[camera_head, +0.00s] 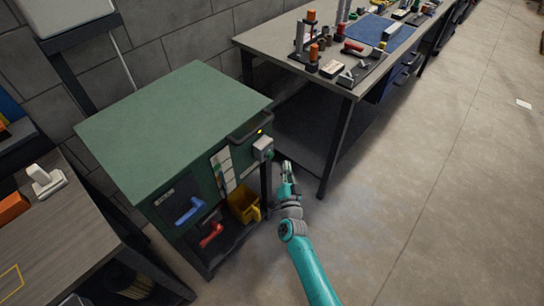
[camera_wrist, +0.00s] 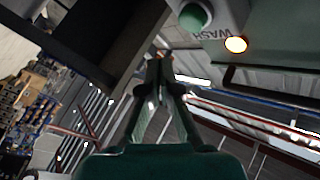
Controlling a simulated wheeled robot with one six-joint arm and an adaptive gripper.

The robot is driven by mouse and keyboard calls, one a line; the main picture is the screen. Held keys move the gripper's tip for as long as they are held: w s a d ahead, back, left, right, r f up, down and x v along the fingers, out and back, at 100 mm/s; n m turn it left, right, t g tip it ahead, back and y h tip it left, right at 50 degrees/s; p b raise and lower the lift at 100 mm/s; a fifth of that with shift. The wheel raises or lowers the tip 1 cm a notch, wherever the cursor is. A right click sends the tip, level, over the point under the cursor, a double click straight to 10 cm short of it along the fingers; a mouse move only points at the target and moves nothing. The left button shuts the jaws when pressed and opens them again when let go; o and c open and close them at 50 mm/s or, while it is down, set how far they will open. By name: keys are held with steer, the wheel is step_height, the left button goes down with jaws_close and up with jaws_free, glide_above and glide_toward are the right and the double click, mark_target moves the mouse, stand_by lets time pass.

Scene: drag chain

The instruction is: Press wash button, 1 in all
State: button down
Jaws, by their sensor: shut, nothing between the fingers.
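The wash button is a round green knob (camera_wrist: 194,17) on a light grey box marked WASH, at the top of the wrist view. A round lamp (camera_wrist: 236,44) beside the lettering glows yellow-white. In the head view the grey box (camera_head: 262,148) sits on the front of a green cabinet, near its right corner, with the yellow lamp (camera_head: 260,131) above it. My gripper (camera_head: 287,166) is just right of the box; its shut, empty fingers also show in the wrist view (camera_wrist: 160,62). The fingertips appear below and left of the button, apart from it.
The green cabinet (camera_head: 170,115) has a handle bar (camera_head: 251,126) and an open lower shelf with a yellow bin (camera_head: 243,203). A workbench (camera_head: 270,38) with tools stands behind to the right. Open concrete floor (camera_head: 440,170) lies to the right.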

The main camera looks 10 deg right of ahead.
steer(key=shift+s+d, duration=0.55)
steer(key=shift+s, duration=0.2)
stand_by(0.3)
